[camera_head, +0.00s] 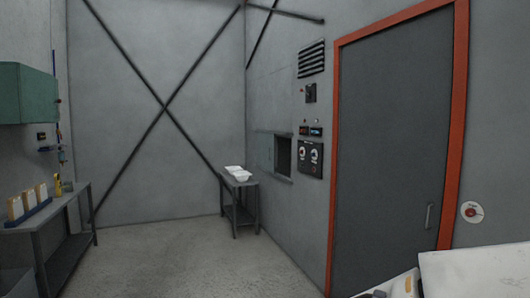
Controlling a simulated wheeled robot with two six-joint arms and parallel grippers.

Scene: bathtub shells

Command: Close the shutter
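The shutter (266,150) is a grey-green panel on the right-hand wall. It sits at the left side of a small dark wall opening (284,156), which shows uncovered beside it. A thin ledge runs under the opening. The shutter is small and far off, so its handle and track cannot be made out. Neither gripper can be made out in view. Pale, light-coloured parts enter at the bottom right corner, and I cannot tell any fingers on them.
A small table (239,183) with white shells (237,173) stands near the opening. A workbench (50,212) and a green cabinet (28,93) are at left. A red-framed grey door (385,150) is at right, with switch panels (310,158) beside the opening. The middle floor (190,255) is clear.

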